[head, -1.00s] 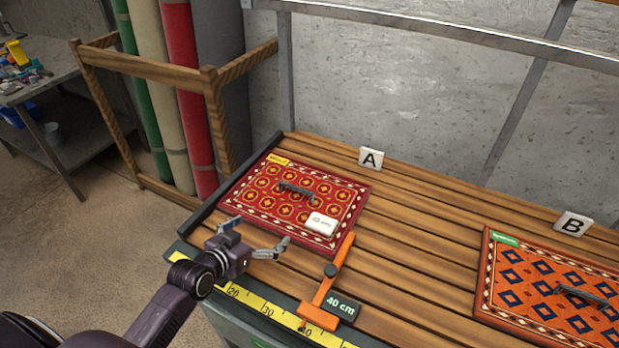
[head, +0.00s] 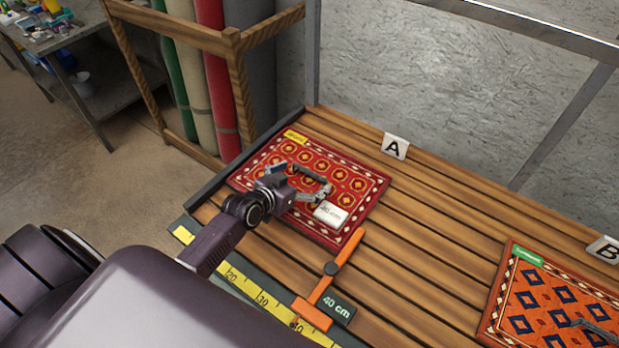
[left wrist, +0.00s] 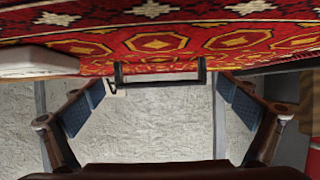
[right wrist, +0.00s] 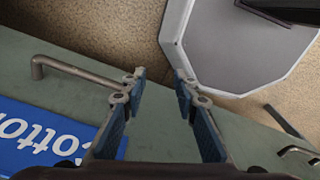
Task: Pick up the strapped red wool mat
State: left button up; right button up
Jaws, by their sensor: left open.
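The red patterned wool mat (head: 352,181) lies flat on the slatted wooden bench by marker A. A yellow tag (head: 296,137) is at its far left corner and a white card (head: 330,213) lies near its front right. My left gripper (head: 303,179) is open over the middle of the mat, partly hiding the dark strap handle. In the left wrist view the handle (left wrist: 160,76) stands between the two spread fingers (left wrist: 158,90), with the mat (left wrist: 150,42) close by. I cannot tell whether they touch. My right gripper (right wrist: 158,82) is open and empty, away from the mat.
An orange mat (head: 550,300) lies right. A wooden rack (head: 195,40) holds rolled rugs. The right wrist view shows a green front with a metal handle (right wrist: 75,69) and a blue sign (right wrist: 40,140).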

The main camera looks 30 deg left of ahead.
pick_arm(q)
jog(key=shift+w+f, duration=0.25)
jog(key=shift+w, duration=0.35)
jog(key=shift+w+d+f, duration=0.1)
jog(key=shift+w+f, duration=0.05)
jog(key=shift+w, duration=0.15)
jog(key=shift+w+f, duration=0.1)
jog(key=shift+w, duration=0.05)
jog(key=shift+c, duration=1.4)
jog(key=c, duration=1)
jog(key=shift+c, duration=0.6)
pick_arm(e)
jog(key=shift+w+d+r, duration=0.2)
jog(key=shift+w, duration=0.05)
pick_arm(q)
jog(key=shift+r, duration=0.2)
